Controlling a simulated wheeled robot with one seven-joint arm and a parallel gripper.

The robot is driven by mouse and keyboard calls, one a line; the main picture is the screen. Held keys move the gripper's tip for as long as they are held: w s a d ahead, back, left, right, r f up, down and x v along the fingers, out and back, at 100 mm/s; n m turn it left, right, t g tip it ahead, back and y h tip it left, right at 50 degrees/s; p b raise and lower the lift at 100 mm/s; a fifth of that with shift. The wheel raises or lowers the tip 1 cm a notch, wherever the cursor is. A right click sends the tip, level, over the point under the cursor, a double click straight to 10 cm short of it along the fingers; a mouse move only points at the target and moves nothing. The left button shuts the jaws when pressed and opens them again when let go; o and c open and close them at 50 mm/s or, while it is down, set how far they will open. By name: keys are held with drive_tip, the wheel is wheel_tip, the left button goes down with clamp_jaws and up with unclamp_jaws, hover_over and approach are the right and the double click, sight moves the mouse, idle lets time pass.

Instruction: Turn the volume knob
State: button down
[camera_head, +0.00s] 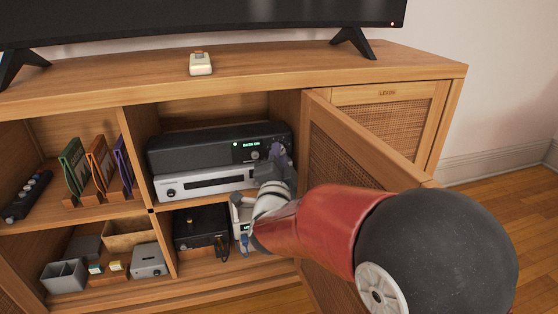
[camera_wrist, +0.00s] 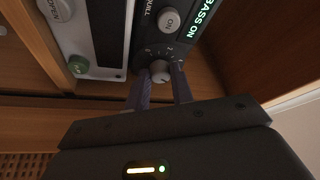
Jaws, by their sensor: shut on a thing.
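The volume knob (camera_wrist: 160,75) is a small round grey knob with marks around it, on the front of a black audio unit (camera_head: 190,150). The unit shows a lit green display, which reads "BASS ON" in the wrist view. My gripper (camera_wrist: 164,82) is at the knob, one finger on each side, shut on it. In the head view my gripper (camera_head: 278,158) reaches the right end of the black unit's front and hides the knob there.
A silver unit (camera_head: 205,185) lies below the black one. An open cabinet door (camera_head: 345,150) stands close to the right of my arm. Lower shelves hold a black box (camera_head: 200,225) and small items. A television (camera_head: 200,18) stands on top.

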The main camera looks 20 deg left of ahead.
drive_tip(key=c, duration=1.2)
unclamp_jaws()
drive_tip(key=v, duration=0.7)
drive_tip(key=shift+s, duration=0.4)
drive_tip(key=shift+d, duration=0.1)
